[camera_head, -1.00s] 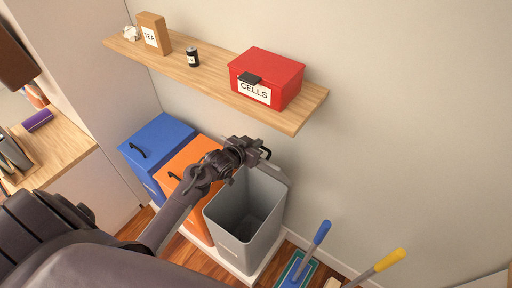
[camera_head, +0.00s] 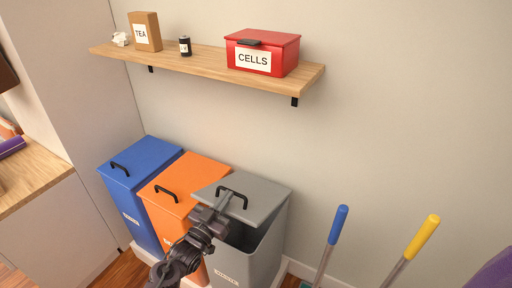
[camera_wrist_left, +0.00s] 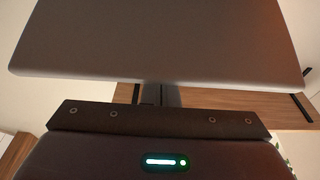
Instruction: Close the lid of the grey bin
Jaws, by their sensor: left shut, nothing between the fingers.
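The grey bin (camera_head: 246,262) stands at the right end of a row of three bins. Its lid (camera_head: 262,194), with a black handle (camera_head: 232,196), is swung most of the way down over the opening. A dark gap shows between the lid's front edge and the bin's rim. My left gripper (camera_head: 219,203) is shut and empty at the lid's front edge, near the handle; I cannot tell whether it touches the lid. In the left wrist view the lid (camera_wrist_left: 160,42) fills the top, just beyond the fingers (camera_wrist_left: 161,95). My right gripper is out of view.
The orange bin (camera_head: 198,173) and blue bin (camera_head: 148,157), both with lids shut, stand to the left. A wooden shelf (camera_head: 206,62) with a red CELLS box (camera_head: 285,55) is above. Blue (camera_head: 337,225) and yellow (camera_head: 423,237) handles stand at the right.

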